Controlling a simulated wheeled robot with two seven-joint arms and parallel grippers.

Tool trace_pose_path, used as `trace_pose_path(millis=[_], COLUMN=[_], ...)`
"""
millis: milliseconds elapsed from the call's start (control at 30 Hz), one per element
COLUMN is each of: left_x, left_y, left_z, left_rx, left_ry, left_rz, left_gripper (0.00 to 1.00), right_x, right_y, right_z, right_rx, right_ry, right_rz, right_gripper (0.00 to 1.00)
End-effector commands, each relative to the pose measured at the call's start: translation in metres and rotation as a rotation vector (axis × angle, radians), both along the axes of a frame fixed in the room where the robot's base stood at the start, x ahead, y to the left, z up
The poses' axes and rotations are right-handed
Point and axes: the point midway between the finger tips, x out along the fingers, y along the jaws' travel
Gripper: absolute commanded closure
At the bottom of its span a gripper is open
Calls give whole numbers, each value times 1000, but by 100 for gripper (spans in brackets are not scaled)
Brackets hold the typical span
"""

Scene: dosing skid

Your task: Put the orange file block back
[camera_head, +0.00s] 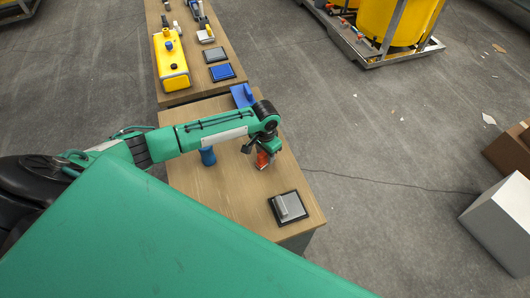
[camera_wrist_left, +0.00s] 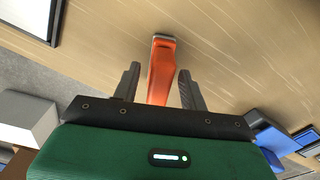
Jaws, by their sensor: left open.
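The orange file block (camera_head: 262,158) is on the near wooden table, partly hidden by my left gripper in the head view. In the left wrist view the orange block (camera_wrist_left: 161,70) lies between the two fingers, with a grey edge at its far end. My left gripper (camera_head: 263,163) is over the block. Its fingers (camera_wrist_left: 158,75) are open, with a visible gap on each side of the block. My right gripper is in neither view.
A dark-framed pad with a grey block (camera_head: 290,206) lies near the table's front corner. A blue object (camera_head: 208,156) stands left of the gripper, and a blue piece (camera_head: 242,95) lies behind the arm. A yellow case (camera_head: 170,62) is on the farther table.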

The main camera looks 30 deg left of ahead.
Motion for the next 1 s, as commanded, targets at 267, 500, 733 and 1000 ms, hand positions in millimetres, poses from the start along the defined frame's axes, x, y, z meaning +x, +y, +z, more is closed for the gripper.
trace_pose_path(millis=[267, 500, 733, 1000], left_x=[1, 1, 1, 0], left_y=[0, 0, 0, 0], left_z=[34, 86, 117, 123], left_rx=[-1, -2, 0, -1], left_ry=[-4, -3, -1, 0], left_rz=[-1, -2, 1, 0], left_gripper=[57, 57, 57, 57], right_x=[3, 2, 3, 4], right_y=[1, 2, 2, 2], right_z=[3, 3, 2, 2], right_rx=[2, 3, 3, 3], right_ry=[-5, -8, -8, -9], right_rz=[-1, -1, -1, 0], right_gripper=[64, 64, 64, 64])
